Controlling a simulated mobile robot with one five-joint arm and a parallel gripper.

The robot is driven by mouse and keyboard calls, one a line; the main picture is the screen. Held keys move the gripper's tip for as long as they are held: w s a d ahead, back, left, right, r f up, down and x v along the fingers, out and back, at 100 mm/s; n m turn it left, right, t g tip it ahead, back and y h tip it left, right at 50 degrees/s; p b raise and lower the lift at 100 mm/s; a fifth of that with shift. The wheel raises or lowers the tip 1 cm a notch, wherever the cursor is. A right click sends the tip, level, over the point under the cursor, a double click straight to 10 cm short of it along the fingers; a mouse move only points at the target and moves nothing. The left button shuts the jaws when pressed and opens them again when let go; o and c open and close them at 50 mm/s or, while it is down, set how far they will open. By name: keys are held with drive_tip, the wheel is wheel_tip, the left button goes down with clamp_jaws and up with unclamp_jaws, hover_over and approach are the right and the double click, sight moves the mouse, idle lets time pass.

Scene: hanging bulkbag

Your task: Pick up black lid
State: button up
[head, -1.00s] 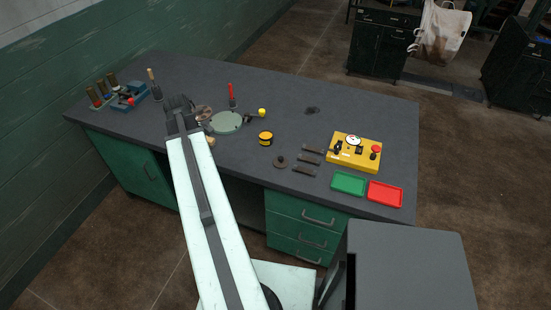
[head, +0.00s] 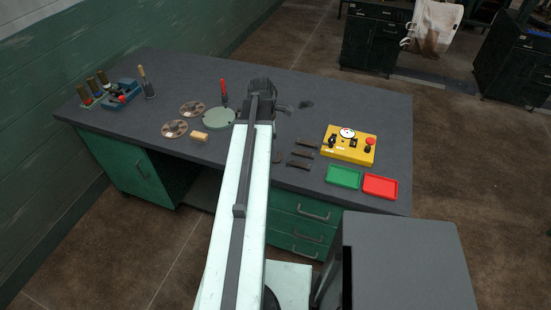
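A small dark round piece (head: 277,157) lies on the bench just right of my arm, partly hidden by it. Another flat dark disc (head: 306,104) lies farther back, right of my gripper. Either could be the black lid; I cannot tell which at this size. My gripper (head: 263,88) is over the middle of the bench, left of the farther disc and beyond the nearer piece. It is seen from behind, so its fingers and any opening are unclear. The yellow and black tin is hidden behind my arm.
The dark bench top (head: 345,105) holds a yellow gauge box (head: 349,146), green tray (head: 343,177), red tray (head: 380,186) and dark bars (head: 301,154) at right. A grey-green round plate (head: 219,119), two discs and a wooden block (head: 198,137) lie left of my arm.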

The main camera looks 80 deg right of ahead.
drive_tip(key=f+b, duration=0.4)
drive_tip(key=f, duration=0.1)
drive_tip(key=shift+s+d+f+b, duration=0.1)
drive_tip(key=shift+s+d+b, duration=0.15)
drive_tip(key=shift+b, duration=0.1)
drive_tip(key=shift+r, duration=0.2)
drive_tip(key=c, duration=1.4)
wheel_tip(320, 180, up, 10)
drive_tip(key=p, duration=1)
drive_tip(key=shift+s, duration=0.1)
